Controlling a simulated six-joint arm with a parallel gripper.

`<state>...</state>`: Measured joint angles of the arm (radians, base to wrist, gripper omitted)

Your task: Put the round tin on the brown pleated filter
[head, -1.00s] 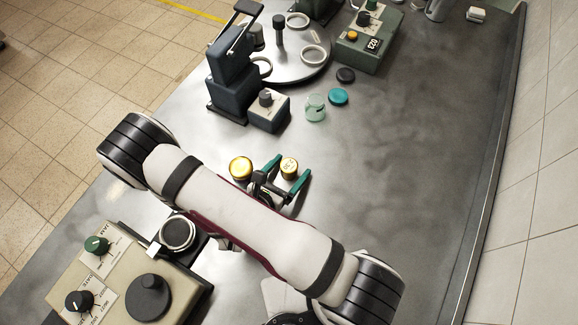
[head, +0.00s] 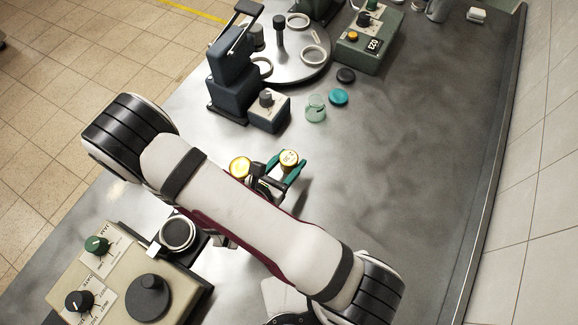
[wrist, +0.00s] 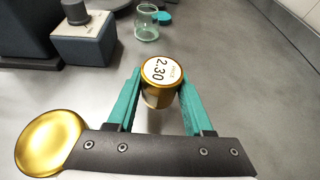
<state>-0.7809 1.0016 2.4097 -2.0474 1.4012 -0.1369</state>
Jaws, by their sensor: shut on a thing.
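A round tin (head: 289,158), a small gold cylinder with a white label reading 2.30 on its lid, is between the green fingers of my gripper (head: 283,168). In the wrist view the fingers press on both sides of this tin (wrist: 161,84), and it stands about upright. I cannot tell whether its base is clear of the bench. A second gold-lidded tin (head: 240,166) stands just left of my gripper, and its plain lid shows in the wrist view (wrist: 50,142). I cannot make out a brown pleated filter in either view.
A glass jar (head: 316,108), a teal lid (head: 338,97) and a dark lid (head: 346,76) stand beyond my gripper. A dark press machine (head: 232,75) and a turntable (head: 290,70) are behind. A control box (head: 115,270) is front left. The bench's right side is clear.

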